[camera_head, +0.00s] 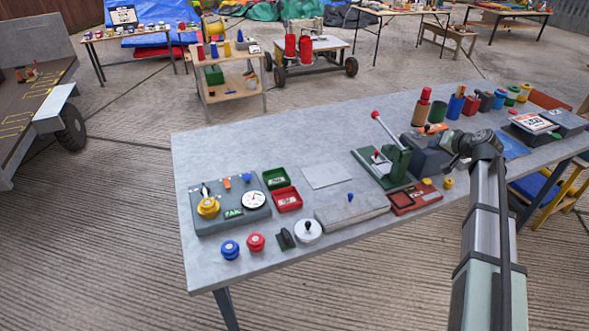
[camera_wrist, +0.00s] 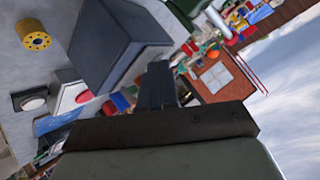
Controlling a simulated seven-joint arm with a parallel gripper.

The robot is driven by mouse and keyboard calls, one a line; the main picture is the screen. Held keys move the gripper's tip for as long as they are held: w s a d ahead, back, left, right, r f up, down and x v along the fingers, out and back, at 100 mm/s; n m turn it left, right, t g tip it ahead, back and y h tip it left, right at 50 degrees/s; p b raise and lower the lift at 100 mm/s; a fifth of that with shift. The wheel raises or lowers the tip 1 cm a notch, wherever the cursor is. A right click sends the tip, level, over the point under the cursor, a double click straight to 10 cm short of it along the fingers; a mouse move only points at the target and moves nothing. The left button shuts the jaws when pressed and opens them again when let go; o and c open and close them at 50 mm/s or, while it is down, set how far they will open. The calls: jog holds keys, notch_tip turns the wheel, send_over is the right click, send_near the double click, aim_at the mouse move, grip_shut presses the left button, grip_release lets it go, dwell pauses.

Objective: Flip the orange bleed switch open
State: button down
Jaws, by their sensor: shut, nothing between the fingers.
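A grey-blue control panel (camera_head: 235,198) lies at the left end of the grey table. A small orange switch (camera_head: 227,183) stands at its back edge, between a black lever with a yellow knob (camera_head: 208,207) and a small blue switch (camera_head: 247,177). I cannot make out which way the orange switch is tilted. A white round gauge (camera_head: 253,200) and a green FAN label (camera_head: 233,213) are also on the panel. My gripper (camera_head: 447,143) is far to the right of the panel, above the dark boxes. Its shut, empty fingers (camera_wrist: 160,85) show in the wrist view; the panel does not.
Between gripper and panel stand a green lever press (camera_head: 390,165), a red tray (camera_head: 415,197), a grey slab (camera_head: 352,208), and green and red boxes (camera_head: 286,198). Blue and red knobs (camera_head: 256,242) sit in front of the panel. A dark box (camera_wrist: 120,45) is near my fingers.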

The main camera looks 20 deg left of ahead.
aim_at(225, 182)
jog(key=s+a+r+n+g, duration=0.15)
jog(key=s+a, duration=0.25)
jog(key=a, duration=0.7)
jog(key=s+a+n+g, duration=0.1)
jog(key=s+a+n, duration=0.15)
jog(key=a, duration=0.75)
jog(key=s+a+r+n+g, duration=0.15)
jog(key=s+a, duration=0.35)
jog(key=a, duration=0.6)
jog(key=s+a+n+g+h, duration=0.1)
jog(key=s+a+n+h, duration=0.2)
jog(key=s+a, duration=2)
jog(key=shift+s+a, duration=0.25)
jog(key=shift+a, duration=1)
jog(key=x, duration=1.4)
jog(key=shift+w+d, duration=0.1)
jog(key=shift+d, duration=0.1)
jog(key=shift+a+f, duration=0.1)
